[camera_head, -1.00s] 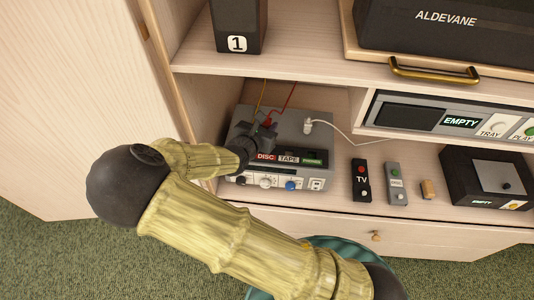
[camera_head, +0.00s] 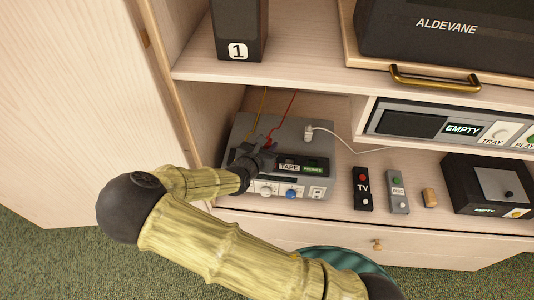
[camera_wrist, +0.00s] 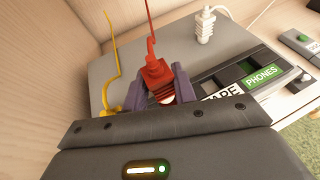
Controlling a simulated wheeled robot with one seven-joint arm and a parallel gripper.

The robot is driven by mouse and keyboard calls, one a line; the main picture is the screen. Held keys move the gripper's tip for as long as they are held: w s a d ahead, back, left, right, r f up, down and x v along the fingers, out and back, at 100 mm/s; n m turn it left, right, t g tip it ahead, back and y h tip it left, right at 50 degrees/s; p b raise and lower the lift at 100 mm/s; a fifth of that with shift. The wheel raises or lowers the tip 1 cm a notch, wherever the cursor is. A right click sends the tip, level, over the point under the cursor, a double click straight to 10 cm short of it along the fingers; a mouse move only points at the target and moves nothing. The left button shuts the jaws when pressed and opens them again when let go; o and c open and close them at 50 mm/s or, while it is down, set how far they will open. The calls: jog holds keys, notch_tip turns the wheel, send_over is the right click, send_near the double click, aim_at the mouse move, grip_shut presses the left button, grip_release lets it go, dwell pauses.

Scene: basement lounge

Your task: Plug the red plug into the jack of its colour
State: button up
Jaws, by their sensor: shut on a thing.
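My gripper (camera_head: 259,160) is over the top of the grey box (camera_head: 307,152) on the lower shelf. In the wrist view its two fingers (camera_wrist: 160,92) are shut on the red plug (camera_wrist: 157,72), one on each side. A red cable (camera_wrist: 149,30) rises from the plug. Just below the plug, a small red and white ring (camera_wrist: 167,99) shows on the box top. I cannot tell whether the plug touches it. The rest of the box top under the gripper is hidden.
A yellow plug (camera_wrist: 113,108) with its cable is left of my gripper, close to the left finger. A white plug (camera_wrist: 205,25) stands on the box to the right. The shelf above (camera_head: 300,72) hangs over the box. Remotes (camera_head: 362,188) lie to the right.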

jog(key=shift+f, duration=2.05)
jog(key=shift+f, duration=0.15)
jog(key=o, duration=1)
jog(key=shift+s+a+r, duration=0.15)
jog(key=shift+s+r, duration=0.05)
jog(key=shift+r, duration=0.05)
jog(key=v, duration=1.1)
jog(key=shift+s+p, duration=0.3)
